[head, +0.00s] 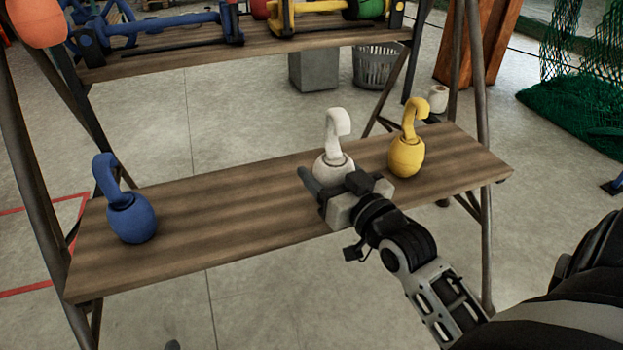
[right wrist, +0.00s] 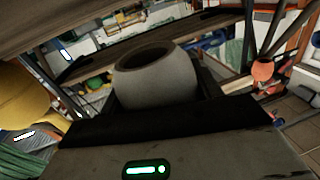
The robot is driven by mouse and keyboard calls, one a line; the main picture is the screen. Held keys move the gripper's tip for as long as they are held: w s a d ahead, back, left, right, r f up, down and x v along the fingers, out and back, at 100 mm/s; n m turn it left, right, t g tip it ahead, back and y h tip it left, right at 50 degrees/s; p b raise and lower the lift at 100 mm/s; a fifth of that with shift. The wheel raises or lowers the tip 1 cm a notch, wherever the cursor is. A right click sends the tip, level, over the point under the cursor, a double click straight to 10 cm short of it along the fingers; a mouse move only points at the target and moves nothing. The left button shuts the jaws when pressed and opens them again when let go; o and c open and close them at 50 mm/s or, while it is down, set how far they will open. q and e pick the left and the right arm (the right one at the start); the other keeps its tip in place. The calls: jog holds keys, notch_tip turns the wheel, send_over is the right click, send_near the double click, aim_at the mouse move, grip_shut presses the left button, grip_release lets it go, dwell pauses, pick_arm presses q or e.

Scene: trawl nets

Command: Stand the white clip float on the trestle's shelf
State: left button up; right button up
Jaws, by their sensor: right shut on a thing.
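The white clip float (head: 335,124) is upright over the right half of the trestle's wooden shelf (head: 230,220), its hook uppermost. My right gripper (head: 333,186) is shut on its round body. The gripper hides the float's lower part in the head view, so I cannot tell whether it touches the shelf. In the right wrist view the float's pale body (right wrist: 157,82) sits between the fingers, with a dark round opening facing up in the picture. My left gripper is not clearly in view.
A yellow clip float (head: 407,152) stands on the shelf just right of the white one. A blue clip float (head: 131,217) stands at the left end. The shelf between blue and white is clear. An upper shelf (head: 190,52) with rods lies behind, and trestle legs (head: 478,150) flank the shelf.

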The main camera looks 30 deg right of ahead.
aim_at(319, 171)
jog(key=w, duration=0.1)
jog(key=w+f, duration=0.1)
jog(key=shift+w+f+b, duration=0.3)
jog(key=shift+w, duration=0.05)
jog(key=w+f+b, duration=0.1)
jog(key=w+f, duration=0.1)
jog(key=shift+w+d+b, duration=0.1)
jog(key=shift+w+b, duration=0.2)
jog(key=shift+w, duration=0.1)
jog(key=shift+f, duration=0.2)
jog(key=o, duration=1)
pick_arm(q)
jog(key=shift+w+d+r+n+t+h, duration=0.2)
jog(key=shift+d+r+n+t+h, duration=0.2)
jog(key=shift+d+r+h, duration=0.1)
